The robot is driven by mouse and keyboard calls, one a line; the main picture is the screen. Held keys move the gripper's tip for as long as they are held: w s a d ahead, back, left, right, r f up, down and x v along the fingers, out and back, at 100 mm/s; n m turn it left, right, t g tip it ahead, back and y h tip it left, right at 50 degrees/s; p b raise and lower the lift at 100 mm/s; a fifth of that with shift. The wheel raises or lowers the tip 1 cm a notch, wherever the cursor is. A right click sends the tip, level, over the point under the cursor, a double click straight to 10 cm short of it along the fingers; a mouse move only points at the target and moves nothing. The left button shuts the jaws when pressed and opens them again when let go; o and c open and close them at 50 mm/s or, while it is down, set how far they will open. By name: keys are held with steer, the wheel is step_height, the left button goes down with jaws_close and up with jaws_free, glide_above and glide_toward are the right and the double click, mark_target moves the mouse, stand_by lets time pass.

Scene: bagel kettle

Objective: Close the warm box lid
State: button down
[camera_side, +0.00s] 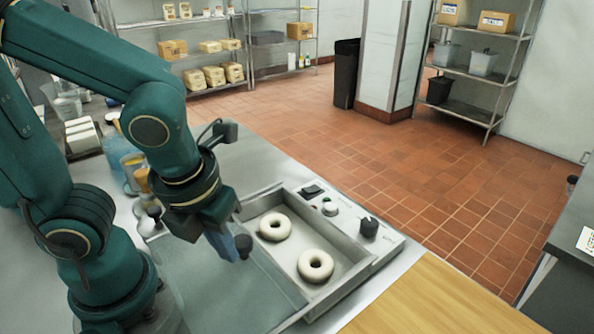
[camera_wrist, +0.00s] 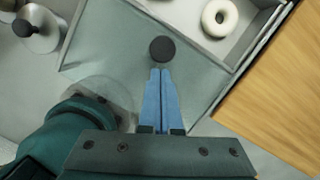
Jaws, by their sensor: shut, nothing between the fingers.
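The warm box (camera_side: 352,277) is a shallow metal tray holding two pale bagels, which show uncovered in the side view. Its lid (camera_side: 225,293) is a flat, greyish see-through panel lying to the left of the bagels. In the wrist view the lid (camera_wrist: 105,45) carries a round black knob (camera_wrist: 162,49). The knob (camera_side: 243,246) also shows in the side view beside my fingers. My gripper (camera_wrist: 160,72) has its blue fingers together and empty, with the tips right at the knob's near side. I cannot tell whether they touch it. One bagel (camera_wrist: 219,17) shows in the wrist view.
A control strip with a dark knob (camera_side: 369,227) runs along the box's far side. A wooden board (camera_side: 440,305) lies at the right. A metal lidded pot (camera_wrist: 37,30) stands at the wrist view's upper left. Bottles and containers crowd the counter behind my arm.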

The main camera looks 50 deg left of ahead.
steer(key=shift+w, duration=0.1)
stand_by(0.3)
steer(key=w, duration=1.5)
steer(key=shift+w+a, duration=0.1)
